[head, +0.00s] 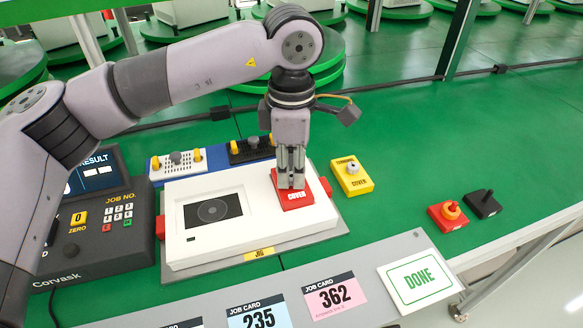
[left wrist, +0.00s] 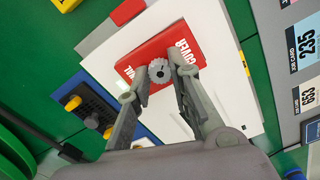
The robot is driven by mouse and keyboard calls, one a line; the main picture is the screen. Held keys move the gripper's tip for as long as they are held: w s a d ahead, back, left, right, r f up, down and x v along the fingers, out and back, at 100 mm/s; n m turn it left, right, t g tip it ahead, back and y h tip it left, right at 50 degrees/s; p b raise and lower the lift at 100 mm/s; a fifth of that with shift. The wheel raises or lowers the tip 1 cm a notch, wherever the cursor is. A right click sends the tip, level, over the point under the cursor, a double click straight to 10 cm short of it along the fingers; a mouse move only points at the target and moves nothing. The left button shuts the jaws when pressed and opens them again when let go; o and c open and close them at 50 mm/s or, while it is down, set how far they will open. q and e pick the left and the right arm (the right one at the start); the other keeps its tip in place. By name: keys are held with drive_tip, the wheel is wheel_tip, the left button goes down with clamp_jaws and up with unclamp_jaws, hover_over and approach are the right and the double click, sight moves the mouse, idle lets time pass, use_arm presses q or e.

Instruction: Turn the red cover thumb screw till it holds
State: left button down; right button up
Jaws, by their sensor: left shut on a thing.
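The red cover (head: 297,199) lies on the right part of the white unit, which sits in the grey jig (head: 330,226). In the left wrist view the cover (left wrist: 145,57) carries a grey knurled thumb screw (left wrist: 159,71). My left gripper (head: 291,182) points straight down over the cover. In the left wrist view its two fingers (left wrist: 155,82) stand on either side of the screw and are shut on it. In the head view the fingers hide the screw. My right gripper is in neither view.
A yellow box with a knob (head: 352,175) stands right of the jig. Red and black joystick-like blocks (head: 449,215) lie farther right. A dark console (head: 105,222) stands at left. Job cards and a DONE card (head: 420,281) lie in front. The green table at right is mostly clear.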

use_arm(q)
drive_tip(key=m, duration=0.7)
drive_tip(key=shift+r, duration=0.1)
drive_tip(key=m, duration=0.4)
drive_tip(key=shift+w, duration=0.1)
drive_tip(key=m, duration=0.3)
drive_tip(key=shift+m, duration=0.4)
drive_tip(key=m, duration=0.5)
drive_tip(key=shift+r, duration=0.1)
drive_tip(key=m, duration=0.6)
drive_tip(key=shift+w, duration=0.1)
drive_tip(key=c, duration=1.8)
unclamp_jaws()
drive_tip(key=shift+c, duration=0.2)
drive_tip(key=o, duration=0.4)
drive_tip(key=shift+m, duration=0.3)
